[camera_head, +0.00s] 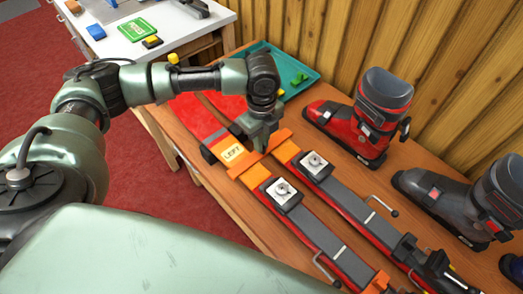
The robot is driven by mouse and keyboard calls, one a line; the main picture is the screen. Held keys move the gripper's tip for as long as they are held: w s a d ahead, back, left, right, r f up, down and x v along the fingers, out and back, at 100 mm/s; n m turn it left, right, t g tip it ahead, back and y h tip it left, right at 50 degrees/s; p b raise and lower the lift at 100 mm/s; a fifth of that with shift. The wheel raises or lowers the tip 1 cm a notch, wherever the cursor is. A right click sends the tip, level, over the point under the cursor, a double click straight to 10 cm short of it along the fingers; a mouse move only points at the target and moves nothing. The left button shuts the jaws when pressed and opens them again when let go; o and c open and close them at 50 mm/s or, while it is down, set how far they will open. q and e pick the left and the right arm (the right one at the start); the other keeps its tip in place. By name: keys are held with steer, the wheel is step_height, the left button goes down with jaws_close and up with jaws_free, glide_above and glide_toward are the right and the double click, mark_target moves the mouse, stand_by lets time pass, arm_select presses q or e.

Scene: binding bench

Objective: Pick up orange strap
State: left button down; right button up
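The orange strap (245,165) lies across the pair of skis, just beside a pale label reading "LEFT" (233,152). It runs slantwise from the near ski toward the far one. My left gripper (262,146) points down at the strap's middle, with its fingertips at or touching it. The fingers hide part of the strap, and the gap between them is not clear, so I cannot tell whether they grip it. The skis (340,210) are red, orange and grey and lie lengthwise on the wooden bench. My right gripper is not in view.
A red boot (355,125) and a grey boot (455,200) stand along the wall side of the bench (215,190). A teal tray (298,72) with a green piece sits behind my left wrist. A white table (170,22) with small items stands at the back left.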

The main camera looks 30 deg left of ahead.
arm_select(q)
steer(key=shift+r, duration=0.5)
step_height(320, 180, up, 25)
steer(key=p, duration=0.9)
steer(key=shift+p, duration=0.3)
stand_by(0.6)
